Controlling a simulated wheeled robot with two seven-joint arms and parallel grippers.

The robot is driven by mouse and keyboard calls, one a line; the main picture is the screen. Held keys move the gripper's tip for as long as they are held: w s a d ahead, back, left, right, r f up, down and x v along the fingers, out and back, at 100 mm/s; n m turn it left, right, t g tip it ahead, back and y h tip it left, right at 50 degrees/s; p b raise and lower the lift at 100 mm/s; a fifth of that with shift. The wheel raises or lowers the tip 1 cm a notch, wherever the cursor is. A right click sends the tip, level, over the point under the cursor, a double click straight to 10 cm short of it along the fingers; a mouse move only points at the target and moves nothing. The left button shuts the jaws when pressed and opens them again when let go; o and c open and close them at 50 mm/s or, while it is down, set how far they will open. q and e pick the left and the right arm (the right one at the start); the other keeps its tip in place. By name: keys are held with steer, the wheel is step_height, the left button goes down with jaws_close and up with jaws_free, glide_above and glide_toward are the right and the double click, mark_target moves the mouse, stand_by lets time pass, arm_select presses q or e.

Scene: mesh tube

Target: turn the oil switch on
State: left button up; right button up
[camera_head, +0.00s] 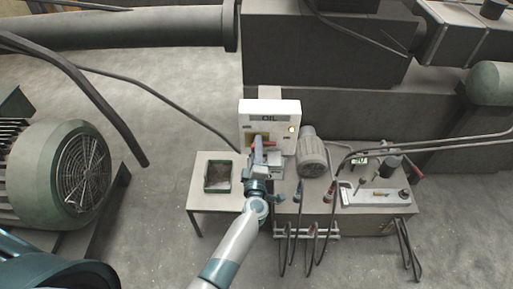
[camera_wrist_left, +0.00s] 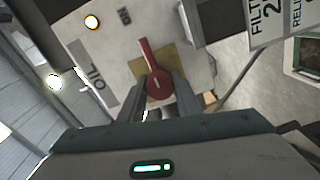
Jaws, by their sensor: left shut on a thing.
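The oil switch is a red rotary handle (camera_wrist_left: 146,55) with a round hub, on a yellow plate (camera_wrist_left: 180,58) of a pale panel (camera_wrist_left: 78,45) marked OIL. In the head view the panel (camera_head: 286,108) stands upright behind the machine, and part of the red handle (camera_head: 268,147) shows past my gripper. My left gripper (camera_head: 258,148) reaches the panel front. In the left wrist view its two fingers (camera_wrist_left: 158,92) are shut on the switch, one on each side of the hub, with the lever pointing away beyond the fingertips. My right gripper is not in view.
A grey motor (camera_head: 311,152) and a hydraulic unit with hoses (camera_head: 375,195) stand at right. A large fan motor (camera_head: 65,175) is at far left.

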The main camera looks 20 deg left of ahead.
arm_select(q)
steer(key=o, duration=1.1)
steer(key=shift+c, duration=0.2)
steer(key=v, duration=0.7)
steer(key=shift+s, duration=0.3)
steer(key=shift+d, duration=0.1)
